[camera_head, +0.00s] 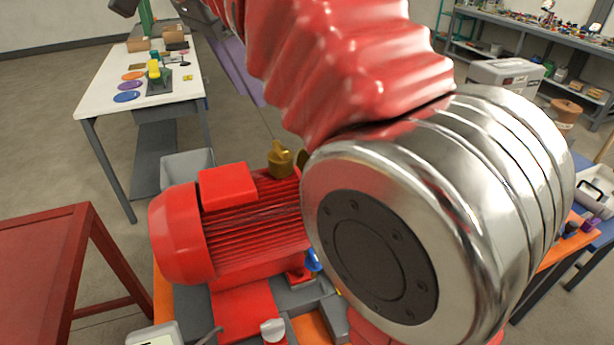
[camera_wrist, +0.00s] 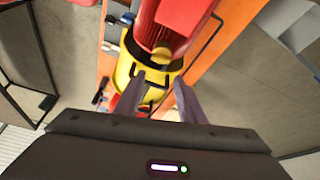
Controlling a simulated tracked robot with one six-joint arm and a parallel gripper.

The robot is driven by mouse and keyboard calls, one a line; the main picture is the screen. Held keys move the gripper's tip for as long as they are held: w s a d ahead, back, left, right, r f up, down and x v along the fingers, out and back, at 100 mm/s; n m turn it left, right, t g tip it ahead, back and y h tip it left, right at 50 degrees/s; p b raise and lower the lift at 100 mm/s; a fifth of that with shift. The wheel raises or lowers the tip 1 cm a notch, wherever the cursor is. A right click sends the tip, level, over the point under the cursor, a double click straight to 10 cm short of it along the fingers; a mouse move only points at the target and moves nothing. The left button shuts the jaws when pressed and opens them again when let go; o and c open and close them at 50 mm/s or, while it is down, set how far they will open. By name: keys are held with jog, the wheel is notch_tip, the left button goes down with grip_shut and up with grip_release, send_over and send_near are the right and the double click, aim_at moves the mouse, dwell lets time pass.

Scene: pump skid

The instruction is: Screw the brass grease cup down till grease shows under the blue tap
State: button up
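A brass cup (camera_head: 281,160) stands upright near the right end of the red motor in the head view, with a second brass part (camera_head: 303,158) partly behind my arm. In the wrist view a round brass top (camera_wrist: 161,53) lies just beyond my fingertips, over a yellow body (camera_wrist: 128,68); I cannot tell which brass part it is. My gripper (camera_wrist: 160,80) has its fingers apart, with nothing seen clamped. A blue part (camera_head: 313,262), likely the tap, shows low beside my arm. No grease can be made out. My gripper is hidden in the head view.
The red motor (camera_head: 250,238) sits on an orange and grey skid. A white table (camera_head: 105,85) with coloured discs stands at back left. A red bench (camera_head: 40,265) is at left, a grey bin (camera_head: 186,163) behind the motor. My arm covers the centre right.

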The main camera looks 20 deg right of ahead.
jog(key=s+d+f+n, duration=0.1)
jog(key=s+f+n, duration=0.1)
jog(key=f, duration=0.1)
jog(key=s+d+f+n+t+y, duration=0.1)
jog(key=s+d+f+n, duration=0.1)
jog(key=f+n, duration=0.1)
jog(key=s+d+f+n+t+y, duration=0.1)
jog(key=s+f+n, duration=0.1)
jog(key=shift+s+d+f, duration=0.15)
jog(key=shift+s+f, duration=0.25)
grip_shut()
jog(key=s+f+n+t+y, duration=0.1)
jog(key=s+f+n, duration=0.3)
jog(key=f, duration=0.4)
jog(key=s+d+f+n+t+y, duration=0.1)
jog(key=s+f+n, duration=0.3)
jog(key=f, duration=0.5)
jog(key=shift+s+d+f+t, duration=0.2)
jog(key=shift+s+t, duration=0.1)
jog(key=shift+s, duration=0.85)
